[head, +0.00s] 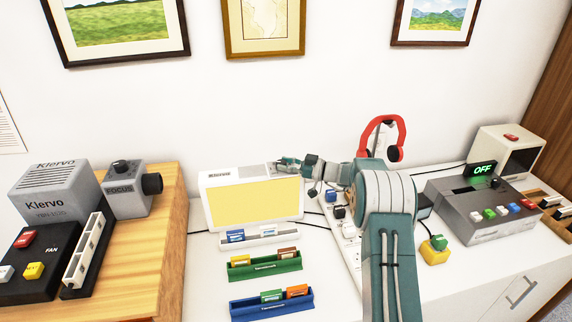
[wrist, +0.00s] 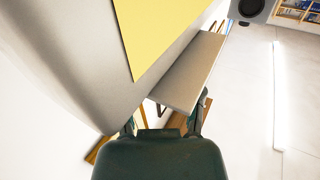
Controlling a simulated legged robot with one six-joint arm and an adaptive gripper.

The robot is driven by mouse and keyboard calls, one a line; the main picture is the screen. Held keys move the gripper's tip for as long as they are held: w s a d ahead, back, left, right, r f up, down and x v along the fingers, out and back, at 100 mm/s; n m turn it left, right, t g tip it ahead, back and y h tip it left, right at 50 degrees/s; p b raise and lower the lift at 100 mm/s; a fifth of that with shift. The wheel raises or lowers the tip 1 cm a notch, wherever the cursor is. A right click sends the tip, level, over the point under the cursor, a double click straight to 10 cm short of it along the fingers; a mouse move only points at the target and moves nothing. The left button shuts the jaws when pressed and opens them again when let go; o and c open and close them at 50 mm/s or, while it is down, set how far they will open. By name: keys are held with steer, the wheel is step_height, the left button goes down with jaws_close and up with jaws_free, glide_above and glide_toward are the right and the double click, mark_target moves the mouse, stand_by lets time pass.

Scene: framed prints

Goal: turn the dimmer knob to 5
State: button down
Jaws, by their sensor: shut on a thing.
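A white light panel (head: 252,203) with a lit yellow face and the label "Klervo" stands against the wall in the head view. Its yellow face also shows at the top of the wrist view (wrist: 155,30). My gripper (head: 280,163) reaches in from the right at the panel's top right edge. It is shut on the dimmer knob there. The knob is mostly hidden by the fingers, and its numbers and pointer cannot be read. In the wrist view, my gripper (wrist: 165,125) shows its two fingers close against the panel's casing.
White, green (head: 265,266) and blue (head: 272,304) card trays stand before the panel. A power strip (head: 345,235) and red headphones (head: 383,138) are by my arm. A grey button box (head: 480,212) reading "OFF" is at right, a wooden stand (head: 165,230) at left.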

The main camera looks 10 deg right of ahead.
steer(key=shift+t, duration=0.3)
steer(key=m+t+h, duration=0.1)
steer(key=h, duration=0.1)
steer(key=m+t+h, duration=0.3)
steer(key=m+t, duration=0.1)
steer(key=shift+s+a+h, duration=0.25)
steer(key=shift+a+h, duration=0.1)
steer(key=shift+h, duration=0.05)
steer(key=shift+s+a+m+t+h, duration=0.1)
steer(key=shift+m+t+h, duration=0.6)
steer(key=shift+m+h, duration=0.45)
steer(key=shift+a+m+t+h, duration=0.1)
steer(key=shift+m+t+h, duration=0.7)
steer(key=shift+h, duration=0.65)
steer(key=shift+m+h, duration=0.25)
steer(key=shift+h, duration=0.05)
steer(key=shift+c, duration=1.3)
jaws_free()
steer(key=v, duration=1.1)
steer(key=shift+s+d, duration=0.2)
steer(key=shift+s, duration=0.2)
